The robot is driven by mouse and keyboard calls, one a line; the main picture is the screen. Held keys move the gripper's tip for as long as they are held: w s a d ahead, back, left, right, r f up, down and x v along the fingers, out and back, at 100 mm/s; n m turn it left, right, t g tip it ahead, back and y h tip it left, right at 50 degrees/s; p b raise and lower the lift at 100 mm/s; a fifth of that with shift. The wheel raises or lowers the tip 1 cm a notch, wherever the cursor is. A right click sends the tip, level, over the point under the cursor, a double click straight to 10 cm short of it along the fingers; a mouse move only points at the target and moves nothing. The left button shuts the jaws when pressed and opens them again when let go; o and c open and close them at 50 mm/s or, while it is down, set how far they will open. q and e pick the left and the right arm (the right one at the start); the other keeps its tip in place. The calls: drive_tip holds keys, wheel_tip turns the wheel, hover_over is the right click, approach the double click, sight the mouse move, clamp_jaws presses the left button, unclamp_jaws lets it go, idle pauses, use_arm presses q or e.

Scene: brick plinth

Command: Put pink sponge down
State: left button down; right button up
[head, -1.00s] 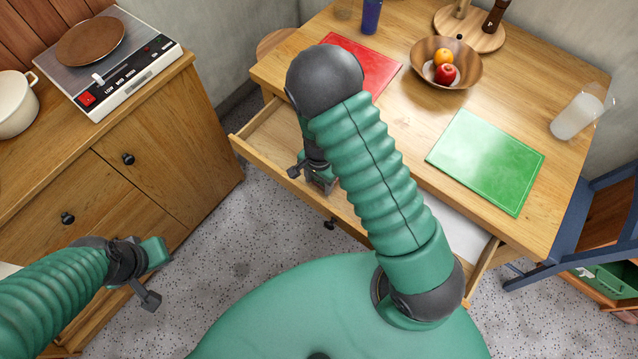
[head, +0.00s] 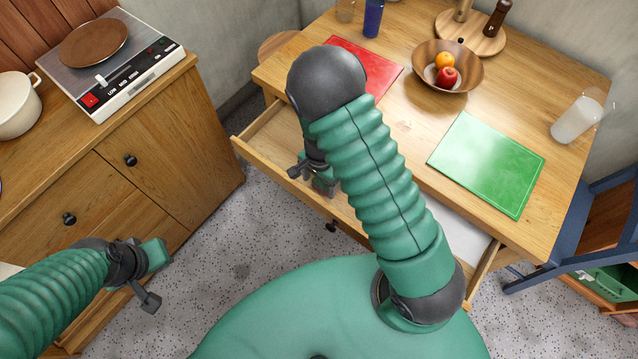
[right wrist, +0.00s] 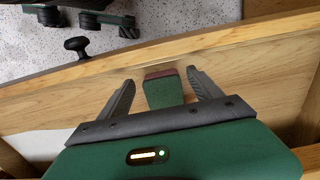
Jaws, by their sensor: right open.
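A small block, green on its broad face with a dull pink strip along its far edge, is the sponge (right wrist: 163,91). In the right wrist view it lies in the open wooden drawer (right wrist: 230,64), between the two spread fingers of my right gripper (right wrist: 160,77). Gaps show on both sides of it. In the head view my right gripper (head: 311,178) reaches down into the drawer (head: 262,140), partly hidden by my right arm. My left gripper (head: 150,277) hangs at the lower left over the floor; its jaw opening is unclear.
The table (head: 420,130) above the drawer bears a red board (head: 372,65), a green board (head: 487,165), a fruit bowl (head: 425,77) and a milky glass container (head: 577,120). A cabinet (head: 170,140) stands left, a blue chair (head: 575,220) right. A white item (head: 455,230) lies in the drawer's right part.

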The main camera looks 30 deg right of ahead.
drive_tip(key=s+a+r+n+t+p, duration=0.1)
drive_tip(key=r+n, duration=0.3)
drive_tip(key=r, duration=0.4)
drive_tip(key=s+r+n+t+p, duration=0.1)
drive_tip(key=s+r+n+p, duration=0.2)
drive_tip(key=r, duration=0.5)
drive_tip(key=s+a+r+n+p, duration=0.1)
drive_tip(key=s+r+n+p, duration=0.1)
drive_tip(key=r+n, duration=0.4)
wheel_tip(320, 180, up, 3)
drive_tip(key=shift+s+a+f+t+p, duration=0.15)
drive_tip(key=shift+s+a+t+p, duration=0.2)
drive_tip(key=shift+s, duration=0.4)
drive_tip(key=shift+w, duration=0.1)
